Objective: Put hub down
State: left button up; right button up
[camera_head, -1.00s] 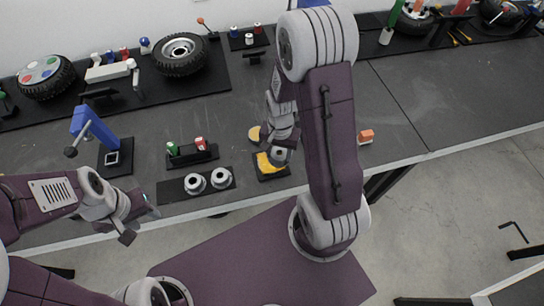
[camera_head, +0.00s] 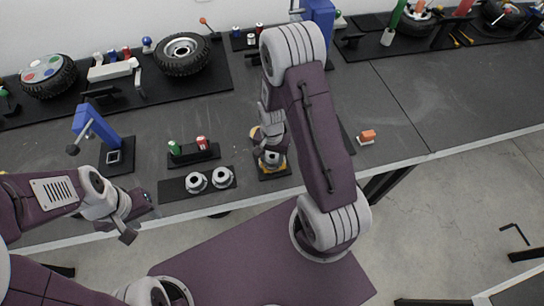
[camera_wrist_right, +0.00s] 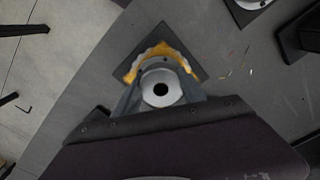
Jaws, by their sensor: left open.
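A grey hub (camera_head: 271,159) with a round flange is in my right gripper (camera_head: 270,148). In the right wrist view the hub (camera_wrist_right: 161,88) shows its dark centre hole between the two fingers. Directly beneath it is a yellow holder (camera_wrist_right: 168,50) on a small black square plate (camera_head: 273,175) near the table's front edge. I cannot tell whether hub and holder touch. My left gripper (camera_head: 137,219) is open and empty in front of the table, at the left. Two similar grey hubs (camera_head: 222,177) stand on a black plate left of the right gripper.
A black stand with a green and a red piece (camera_head: 194,153) sits behind the two hubs. A blue press-like tool (camera_head: 92,125) stands to the left. An orange block (camera_head: 367,136) lies to the right. Wheels (camera_head: 184,54) line the back. The table (camera_head: 390,90) at right is mostly clear.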

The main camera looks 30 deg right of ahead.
jog(key=o, duration=0.3)
notch_tip(320, 180, up, 12)
jog(key=p, duration=0.1)
jog(key=s+a+r+n, duration=0.1)
jog(key=s+n, duration=0.1)
jog(key=n, duration=0.1)
jog(key=s+a+r+n, duration=0.1)
jog(key=s+a+n, duration=0.1)
jog(key=s, duration=0.1)
jog(key=s+a+r+n+t, duration=0.1)
jog(key=s+n, duration=0.2)
jog(key=shift+a+r+n, duration=0.3)
dwell(0.8)
